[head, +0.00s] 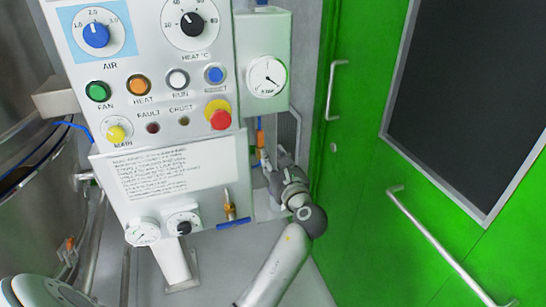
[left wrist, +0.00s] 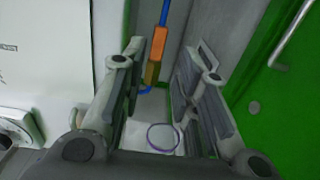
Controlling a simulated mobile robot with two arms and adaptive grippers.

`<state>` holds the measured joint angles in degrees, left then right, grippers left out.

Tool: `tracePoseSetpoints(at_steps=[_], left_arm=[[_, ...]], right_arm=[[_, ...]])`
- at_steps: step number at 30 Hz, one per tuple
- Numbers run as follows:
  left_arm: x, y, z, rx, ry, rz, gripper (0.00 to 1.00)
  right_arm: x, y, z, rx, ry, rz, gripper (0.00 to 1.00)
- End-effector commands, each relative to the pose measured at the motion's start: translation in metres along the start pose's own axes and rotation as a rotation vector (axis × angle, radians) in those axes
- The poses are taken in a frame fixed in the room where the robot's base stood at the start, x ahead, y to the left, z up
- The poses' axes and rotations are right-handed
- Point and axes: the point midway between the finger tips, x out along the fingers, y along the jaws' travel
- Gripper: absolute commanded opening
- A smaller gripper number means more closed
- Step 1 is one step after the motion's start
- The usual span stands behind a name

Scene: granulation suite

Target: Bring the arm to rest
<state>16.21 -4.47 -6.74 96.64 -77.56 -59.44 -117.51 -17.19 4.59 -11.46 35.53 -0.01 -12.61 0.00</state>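My left gripper (head: 271,163) is beside the right edge of the control panel (head: 165,175), below the gauge box, with its arm coming up from the bottom of the head view. In the left wrist view the two fingers of the left gripper (left wrist: 168,62) stand wide apart with nothing held between them. Behind the gap are a blue and orange pipe piece (left wrist: 156,55) and the pale floor. My right gripper is in neither view.
A gauge box (head: 263,75) hangs right of the panel. A green door (head: 350,150) with a handle (head: 336,90) fills the right side, close to my left arm. A steel vessel (head: 30,190) stands at the left. A blue-handled valve (head: 233,222) sticks out at the panel's lower right.

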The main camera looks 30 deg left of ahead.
Motion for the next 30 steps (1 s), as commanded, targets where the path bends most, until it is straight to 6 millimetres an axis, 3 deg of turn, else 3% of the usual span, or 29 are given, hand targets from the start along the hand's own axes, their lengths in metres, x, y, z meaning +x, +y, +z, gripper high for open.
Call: tracePoseSetpoints(at_steps=[10,14,17,23,26,30], left_arm=[[0.000,-0.001,-0.004,-0.003,0.006,-0.005,0.29],[-0.001,-0.011,-0.040,-0.048,0.070,-0.052,0.29],[-0.009,-0.021,-0.100,-0.134,0.184,-0.112,0.29],[-0.050,-0.022,-0.248,-0.391,0.510,-0.155,0.29],[-0.081,-0.007,-0.318,-0.528,0.677,-0.110,0.29],[-0.133,0.028,-0.407,-0.729,0.894,0.025,0.29]], right_arm=[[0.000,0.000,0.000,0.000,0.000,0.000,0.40],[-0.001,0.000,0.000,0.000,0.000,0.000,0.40],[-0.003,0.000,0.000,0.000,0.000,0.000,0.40],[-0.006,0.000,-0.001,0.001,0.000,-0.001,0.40],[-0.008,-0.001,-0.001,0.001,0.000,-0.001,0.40],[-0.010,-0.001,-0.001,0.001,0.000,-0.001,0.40]])
